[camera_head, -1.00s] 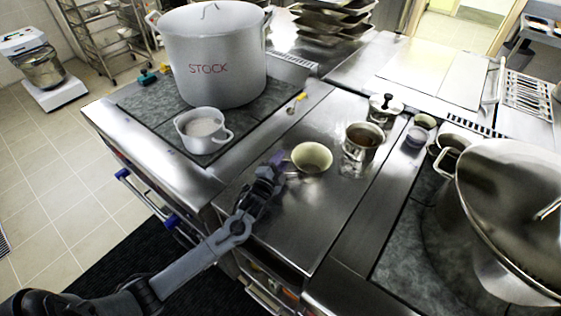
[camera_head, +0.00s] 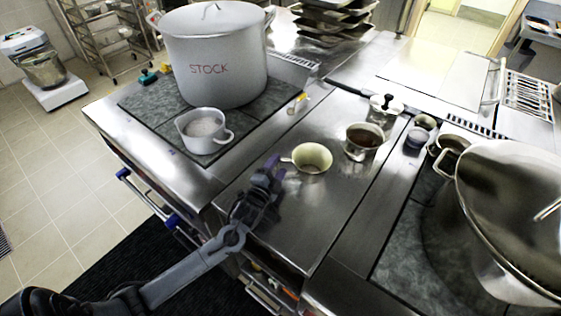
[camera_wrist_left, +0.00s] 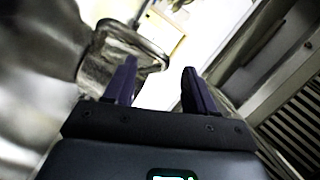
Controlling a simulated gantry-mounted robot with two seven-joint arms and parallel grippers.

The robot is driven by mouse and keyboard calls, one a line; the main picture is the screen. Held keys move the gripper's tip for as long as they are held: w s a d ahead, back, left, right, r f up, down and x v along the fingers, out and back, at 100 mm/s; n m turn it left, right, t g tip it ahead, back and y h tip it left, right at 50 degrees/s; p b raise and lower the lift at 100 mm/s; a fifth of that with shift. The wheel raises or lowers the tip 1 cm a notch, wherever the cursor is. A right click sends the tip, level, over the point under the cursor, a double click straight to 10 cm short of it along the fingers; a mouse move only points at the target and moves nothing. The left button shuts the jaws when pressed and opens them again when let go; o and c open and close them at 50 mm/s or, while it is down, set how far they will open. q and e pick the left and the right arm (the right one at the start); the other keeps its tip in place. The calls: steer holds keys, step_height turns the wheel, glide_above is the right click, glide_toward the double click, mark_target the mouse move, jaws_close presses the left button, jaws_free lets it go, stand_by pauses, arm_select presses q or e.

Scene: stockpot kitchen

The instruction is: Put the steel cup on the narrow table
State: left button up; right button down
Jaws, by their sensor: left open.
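A small pale cup (camera_head: 312,160) with a side handle pointing left stands upright on the narrow steel-topped table (camera_head: 300,225). A shinier steel cup (camera_head: 363,143) with brownish contents stands behind it to the right. I cannot tell for certain which of these is the task's cup. My left gripper (camera_head: 274,165) is just left of the pale cup's handle, open, with nothing visible held. In the left wrist view its two dark purple fingers (camera_wrist_left: 160,78) are spread apart. A shiny curved metal loop (camera_wrist_left: 152,52) shows beyond them, partly hidden by the left finger. My right gripper is not in view.
A large stockpot (camera_head: 215,60) and a white pan (camera_head: 203,130) stand on the left hob. A lidded steel pot (camera_head: 510,210) fills the right side. A lidded canister (camera_head: 384,108) stands behind the cups. The table's front part is clear.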

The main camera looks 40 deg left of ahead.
arm_select(q)
steer(key=v, duration=0.8)
steer(key=shift+s+d+p, duration=0.15)
steer(key=shift+s+p, duration=0.2)
steer(key=shift+p, duration=0.05)
